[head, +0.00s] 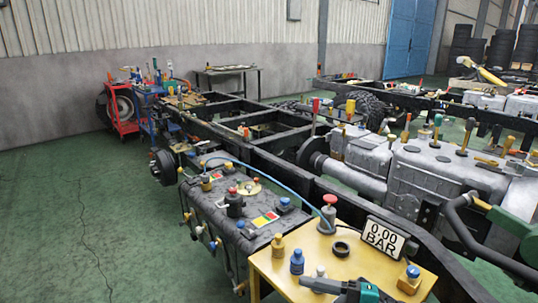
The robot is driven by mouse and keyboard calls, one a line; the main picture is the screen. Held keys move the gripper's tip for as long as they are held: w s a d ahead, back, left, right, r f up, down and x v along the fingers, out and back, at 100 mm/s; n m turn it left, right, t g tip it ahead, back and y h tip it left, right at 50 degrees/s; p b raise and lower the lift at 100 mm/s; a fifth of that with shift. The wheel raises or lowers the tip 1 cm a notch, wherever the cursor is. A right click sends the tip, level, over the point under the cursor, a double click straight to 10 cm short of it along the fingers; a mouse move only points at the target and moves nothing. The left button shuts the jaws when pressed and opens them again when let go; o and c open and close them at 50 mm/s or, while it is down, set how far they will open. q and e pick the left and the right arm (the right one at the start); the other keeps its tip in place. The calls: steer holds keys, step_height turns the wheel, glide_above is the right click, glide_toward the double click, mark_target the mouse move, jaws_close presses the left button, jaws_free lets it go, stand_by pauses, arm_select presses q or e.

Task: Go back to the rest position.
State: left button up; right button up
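Neither of my grippers can be made out in the head view. A black and green device (345,288) is cut off by the bottom edge, over the front of the yellow table (268,268). I cannot tell whether it is a tool lying there. A curved black bar (462,232) beside a green part (512,226) stands at the right edge, partly cut off. The long black chassis frame (285,172) runs from the back left to the front right.
The table holds a gauge reading 0.00 BAR (384,238), a blue bottle-like piece (297,262), a black ring (341,248) and a red-topped fitting (328,212). A grey box (262,246) stands left of it. Green floor (80,230) is clear at left.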

steer(key=s+d+f+m+t+h, duration=0.2)
steer(key=s+d+f+m+h, duration=0.2)
steer(key=f+m, duration=0.5)
steer(key=s+d+f+m+t+h, duration=0.2)
steer(key=s+d+f+m+h, duration=0.3)
steer(key=m, duration=0.9)
steer(key=s+f+h, duration=0.3)
steer(key=h, duration=0.2)
steer(key=shift+s+d+f, duration=0.15)
steer(key=shift+d+f, duration=0.05)
steer(key=shift+f, duration=0.2)
